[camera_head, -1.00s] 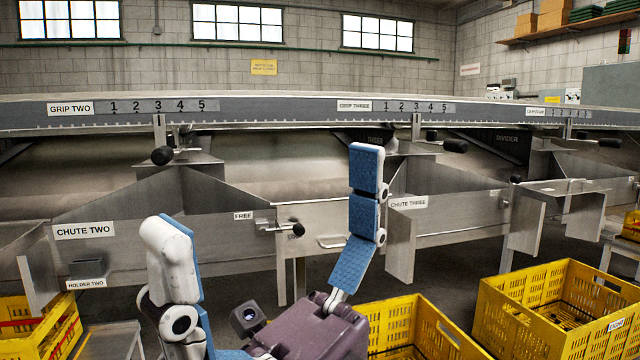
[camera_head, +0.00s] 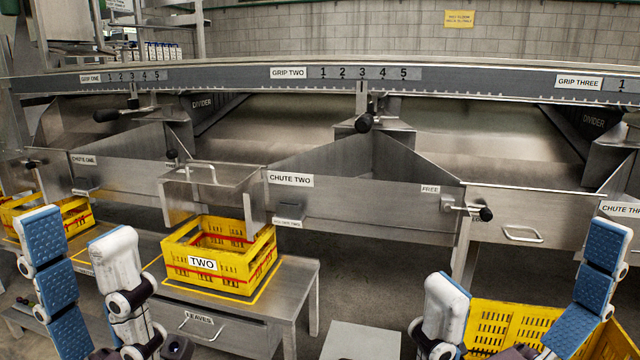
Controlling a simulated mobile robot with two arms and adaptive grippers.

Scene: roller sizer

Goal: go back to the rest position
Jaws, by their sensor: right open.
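My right gripper (camera_head: 527,250) is at the lower right, its white-backed finger and blue-padded finger spread wide with nothing between them. My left gripper (camera_head: 78,228) is at the lower left, fingers upright and apart, with no object visible between them. Both grippers stand in front of the sizer, and their lower parts are cut off by the bottom edge.
A yellow crate marked TWO (camera_head: 210,270) stands on a metal table (camera_head: 290,285) below chute two (camera_head: 340,200). Another yellow crate (camera_head: 510,325) is behind my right gripper. A third yellow crate (camera_head: 75,212) is at far left. A grey platform (camera_head: 360,340) stands low between the grippers.

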